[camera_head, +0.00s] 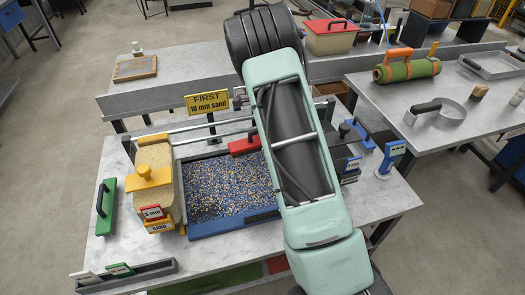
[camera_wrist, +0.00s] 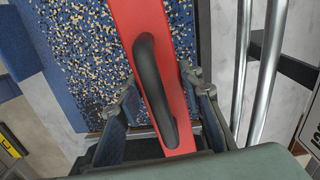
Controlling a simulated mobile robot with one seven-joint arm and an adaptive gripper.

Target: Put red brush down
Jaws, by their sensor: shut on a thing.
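The red brush (camera_head: 243,146) shows beside my arm in the head view, over the far edge of the blue tray. In the wrist view the red brush (camera_wrist: 181,75) is a long red bar with a black handle, running from top to bottom. My gripper (camera_wrist: 160,95) has one finger on each side of it and is shut on it. The tray's speckled granules (camera_wrist: 85,65) show left of the brush. In the head view my arm hides the gripper and part of the brush. I cannot tell whether the brush touches the granules.
The blue tray (camera_head: 200,229) lies mid-table. A yellow-lidded sand bin (camera_head: 155,205) and a green tool (camera_head: 106,207) stand left of it. A yellow sign (camera_head: 207,102) and metal rails (camera_head: 200,127) are behind. Blue-topped holders (camera_head: 391,155) are at right. The table's front left has bare surface (camera_head: 120,245).

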